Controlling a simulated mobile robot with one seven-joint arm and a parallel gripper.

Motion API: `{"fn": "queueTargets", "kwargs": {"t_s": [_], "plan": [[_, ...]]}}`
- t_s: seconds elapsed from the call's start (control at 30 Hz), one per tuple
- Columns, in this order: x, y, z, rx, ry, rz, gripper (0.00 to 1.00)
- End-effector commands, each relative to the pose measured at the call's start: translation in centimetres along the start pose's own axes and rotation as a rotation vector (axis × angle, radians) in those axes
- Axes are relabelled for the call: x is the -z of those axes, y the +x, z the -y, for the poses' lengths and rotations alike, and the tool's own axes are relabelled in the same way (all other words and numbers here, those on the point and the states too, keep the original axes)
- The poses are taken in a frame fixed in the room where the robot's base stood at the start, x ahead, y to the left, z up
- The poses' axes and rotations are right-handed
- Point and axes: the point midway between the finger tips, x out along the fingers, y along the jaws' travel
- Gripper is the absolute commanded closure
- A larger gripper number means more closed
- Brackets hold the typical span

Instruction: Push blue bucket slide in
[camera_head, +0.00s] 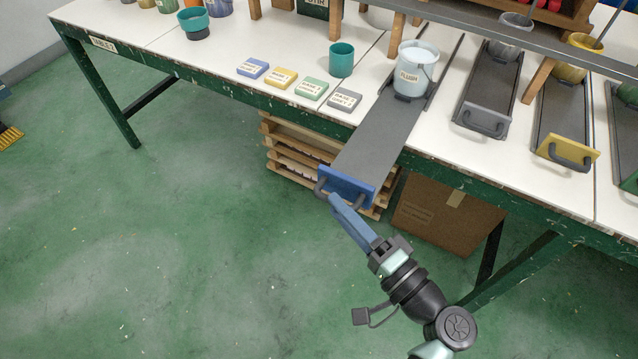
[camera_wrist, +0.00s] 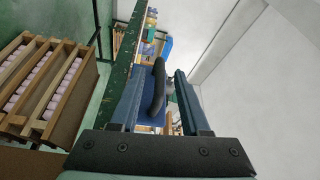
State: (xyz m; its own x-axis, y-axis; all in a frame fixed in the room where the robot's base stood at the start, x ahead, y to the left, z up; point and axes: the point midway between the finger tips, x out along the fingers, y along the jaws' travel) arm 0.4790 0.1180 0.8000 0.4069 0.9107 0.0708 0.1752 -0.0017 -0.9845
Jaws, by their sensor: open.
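The blue-fronted slide (camera_head: 377,130) is pulled out, its dark tray sticking out past the table's front edge. Its blue front plate (camera_head: 350,188) carries a dark curved handle (camera_head: 320,188). A pale blue bucket (camera_head: 415,72) labelled FLUSH stands upright at the slide's back end, on the table side. My gripper (camera_head: 338,203), with long blue fingers, is at the front plate by the handle. In the wrist view the handle (camera_wrist: 157,88) shows between the two parted fingers; whether they touch it I cannot tell.
A grey slide (camera_head: 488,95) and a yellow-fronted slide (camera_head: 565,110) lie pushed back to the right. Labelled blocks (camera_head: 298,88) and a teal cup (camera_head: 341,60) are left of the slide. Pallets (camera_head: 285,155) and a cardboard box (camera_head: 445,215) are under the table. The floor in front is clear.

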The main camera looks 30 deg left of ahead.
Motion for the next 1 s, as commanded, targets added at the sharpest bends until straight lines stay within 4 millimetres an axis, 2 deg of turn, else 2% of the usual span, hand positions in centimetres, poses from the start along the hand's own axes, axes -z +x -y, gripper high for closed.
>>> {"fn": "queueTargets", "kwargs": {"t_s": [0.1, 0.3, 0.47, 0.7, 0.73, 0.9, 1.0], "plan": [[-0.1, 2.5, 0.0, 0.000, 0.000, 0.004, 0.54], [0.0, 5.1, 0.0, 0.000, -0.001, 0.000, 0.54], [0.0, 5.9, 0.0, -0.001, 0.000, 0.000, 0.54], [0.0, 6.0, 0.0, -0.001, 0.000, -0.001, 0.54], [0.0, 6.0, 0.0, -0.001, 0.000, -0.001, 0.56], [0.0, 6.0, 0.0, -0.001, 0.000, -0.001, 0.86], [0.0, 6.0, 0.0, 0.000, -0.001, -0.001, 1.00]]}}
